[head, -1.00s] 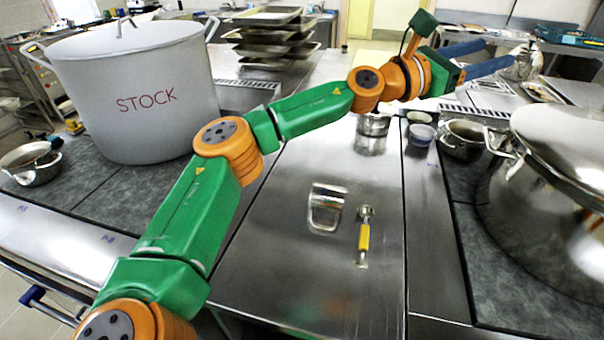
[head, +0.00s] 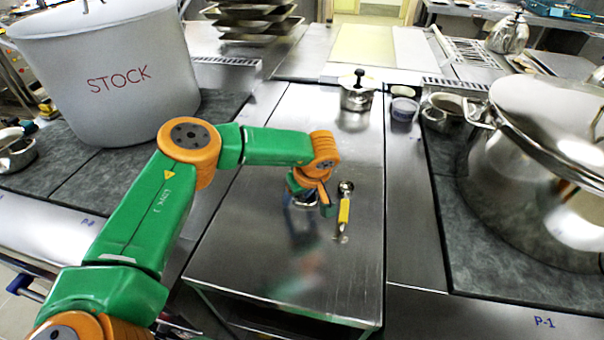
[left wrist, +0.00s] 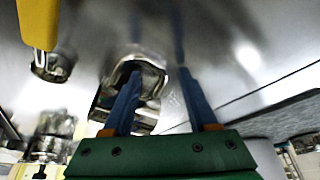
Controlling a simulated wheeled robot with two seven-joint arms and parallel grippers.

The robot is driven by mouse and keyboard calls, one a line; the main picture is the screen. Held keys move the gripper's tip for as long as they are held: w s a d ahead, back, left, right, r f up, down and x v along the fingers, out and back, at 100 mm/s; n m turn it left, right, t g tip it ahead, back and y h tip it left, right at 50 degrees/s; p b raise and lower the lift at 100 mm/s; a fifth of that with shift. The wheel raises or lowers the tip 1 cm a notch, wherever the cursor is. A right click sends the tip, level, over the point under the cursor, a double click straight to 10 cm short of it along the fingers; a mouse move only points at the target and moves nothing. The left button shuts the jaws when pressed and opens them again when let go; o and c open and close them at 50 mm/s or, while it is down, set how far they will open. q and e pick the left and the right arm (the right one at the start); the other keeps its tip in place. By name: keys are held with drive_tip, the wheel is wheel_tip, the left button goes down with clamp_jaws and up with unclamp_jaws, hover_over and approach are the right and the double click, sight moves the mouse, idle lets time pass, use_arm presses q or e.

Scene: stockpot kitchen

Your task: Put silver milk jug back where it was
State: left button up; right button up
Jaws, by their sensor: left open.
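The silver milk jug, a small shiny metal vessel, is on the steel counter; in the left wrist view (left wrist: 151,84) its rim and body show, partly covered by one blue finger. In the head view it is mostly hidden behind my left gripper (head: 305,203). My left gripper is open, low over the counter at the jug. In the left wrist view its two fingers (left wrist: 160,75) stand apart, one overlapping the jug and the other to the right of it. I cannot tell whether they touch it. My right gripper is not in view.
A yellow-handled scoop (head: 344,210) lies just right of the jug. A lidded pot (head: 357,92) and small bowl (head: 403,108) stand behind. The STOCK pot (head: 110,80) is left, a big steel pot (head: 540,190) right, a kettle (head: 508,35) far back. The front counter is clear.

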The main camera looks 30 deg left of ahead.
use_arm(q)
clamp_jaws()
idle(1.4)
